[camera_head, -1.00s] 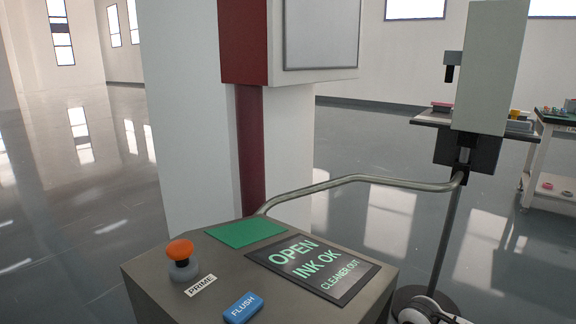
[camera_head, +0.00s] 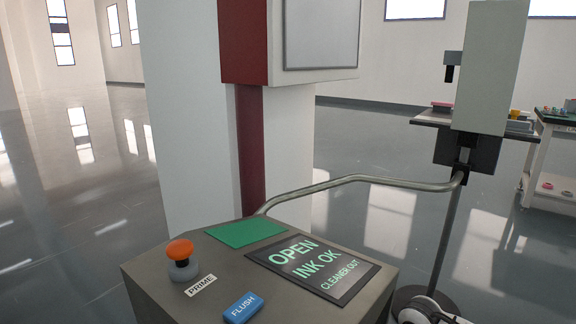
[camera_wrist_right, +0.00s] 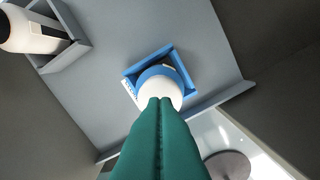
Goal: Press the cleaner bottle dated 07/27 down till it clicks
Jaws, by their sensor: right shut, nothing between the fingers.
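In the right wrist view a white bottle (camera_wrist_right: 163,88) with a blue band sits in a blue square holder (camera_wrist_right: 170,52). My right gripper (camera_wrist_right: 161,101) has its green fingers shut with nothing between them. The fingertips overlap the bottle's white end in the picture; I cannot tell whether they touch it. No date is readable on the bottle. In the head view the machine's display (camera_head: 313,268) reads OPEN, INK OK and CLEANER OUT. My left gripper is in neither view.
A second white bottle (camera_wrist_right: 28,30) with a dark band is by a grey holder (camera_wrist_right: 66,50) at the upper left of the wrist view. On the panel are an orange knob (camera_head: 180,250), a blue FLUSH button (camera_head: 243,308) and a green patch (camera_head: 246,233). A metal rail (camera_head: 350,179) curves behind.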

